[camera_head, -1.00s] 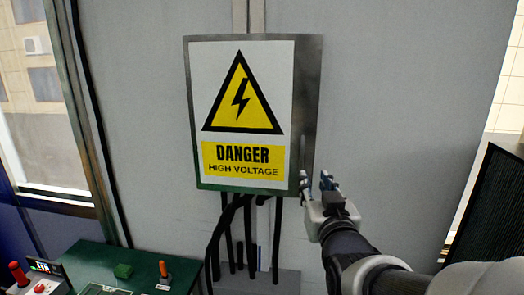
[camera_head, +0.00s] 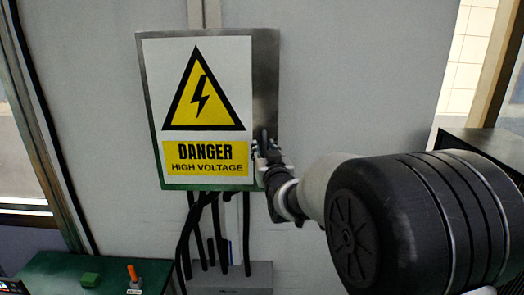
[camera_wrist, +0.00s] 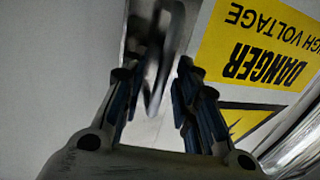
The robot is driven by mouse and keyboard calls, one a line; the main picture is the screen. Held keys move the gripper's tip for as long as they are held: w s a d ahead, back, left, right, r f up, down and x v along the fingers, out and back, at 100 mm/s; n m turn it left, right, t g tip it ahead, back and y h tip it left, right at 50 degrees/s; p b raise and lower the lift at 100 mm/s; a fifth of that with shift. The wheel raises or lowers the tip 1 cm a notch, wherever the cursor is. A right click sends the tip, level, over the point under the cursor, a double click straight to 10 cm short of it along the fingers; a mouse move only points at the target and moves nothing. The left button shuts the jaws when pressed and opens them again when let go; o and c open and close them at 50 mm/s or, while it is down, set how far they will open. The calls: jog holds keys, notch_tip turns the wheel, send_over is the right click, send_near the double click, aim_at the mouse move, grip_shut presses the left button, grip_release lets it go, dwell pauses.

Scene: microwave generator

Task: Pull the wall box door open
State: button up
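The wall box (camera_head: 268,80) hangs on the grey wall, its front bearing a yellow and black danger sign (camera_head: 208,110). Its door looks shut. A slim handle (camera_wrist: 158,65) stands out from the metal strip on the door's right side in the head view. My gripper (camera_head: 264,148) is at the lower right of the box, by the handle. In the wrist view my gripper (camera_wrist: 155,85) is open, its two fingers apart, with the handle showing in the gap between the fingertips. I cannot tell whether a finger touches it.
Black cables (camera_head: 206,235) hang below the box to a grey casing (camera_head: 235,275). A green table (camera_head: 60,275) with an orange-handled lever (camera_head: 133,273) is at the lower left. The wall right of the box is clear.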

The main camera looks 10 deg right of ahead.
jog(key=shift+c, duration=0.3)
grip_shut()
dwell(0.6)
